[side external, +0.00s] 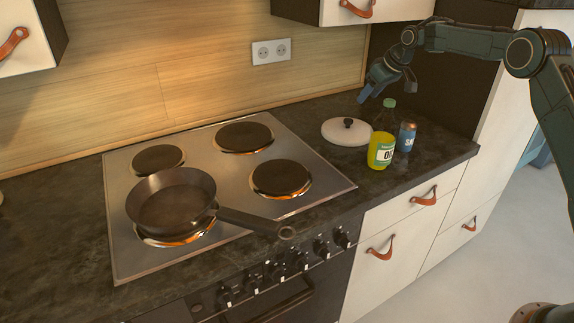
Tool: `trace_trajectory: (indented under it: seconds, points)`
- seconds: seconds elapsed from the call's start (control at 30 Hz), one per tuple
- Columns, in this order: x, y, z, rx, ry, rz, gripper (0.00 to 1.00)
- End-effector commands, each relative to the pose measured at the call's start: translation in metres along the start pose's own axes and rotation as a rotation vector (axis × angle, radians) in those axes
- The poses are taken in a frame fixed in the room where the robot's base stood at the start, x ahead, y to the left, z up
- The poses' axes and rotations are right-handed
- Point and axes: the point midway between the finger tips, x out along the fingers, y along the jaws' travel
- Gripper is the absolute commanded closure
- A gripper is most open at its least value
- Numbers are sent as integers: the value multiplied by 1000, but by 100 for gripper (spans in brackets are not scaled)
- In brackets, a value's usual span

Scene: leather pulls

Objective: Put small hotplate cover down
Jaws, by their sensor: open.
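A white round cover (346,133) with a black knob on top lies flat on the dark countertop, right of the stove. It looks like the hotplate cover; no second cover is in view to compare its size. My gripper (386,91) is open and empty, above and to the right of the cover and apart from it. The stove (216,137) has three bare hotplates: back left (158,159), back right (244,137) and front right (281,178). A dark frying pan (171,200) sits on the front left hotplate, hiding most of it.
A yellow oil bottle (380,151) with a green cap and a blue shaker (406,137) stand close to the cover's right. The pan's handle (252,222) reaches over the stove's front edge. Cabinets (345,10) hang above the back wall. The countertop (60,235) left of the stove is clear.

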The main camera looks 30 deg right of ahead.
Motion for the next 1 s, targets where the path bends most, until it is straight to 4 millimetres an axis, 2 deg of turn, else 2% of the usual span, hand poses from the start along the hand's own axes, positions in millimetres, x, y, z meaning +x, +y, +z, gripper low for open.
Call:
trace_trajectory:
  seconds: [0.63, 0.77, 1.0]
  points:
    - [-5, -3, 0, 1, 0, 1, 50]
    - [-20, -12, -2, 4, -1, 4, 50]
    - [-72, -46, 3, 18, -4, 14, 50]
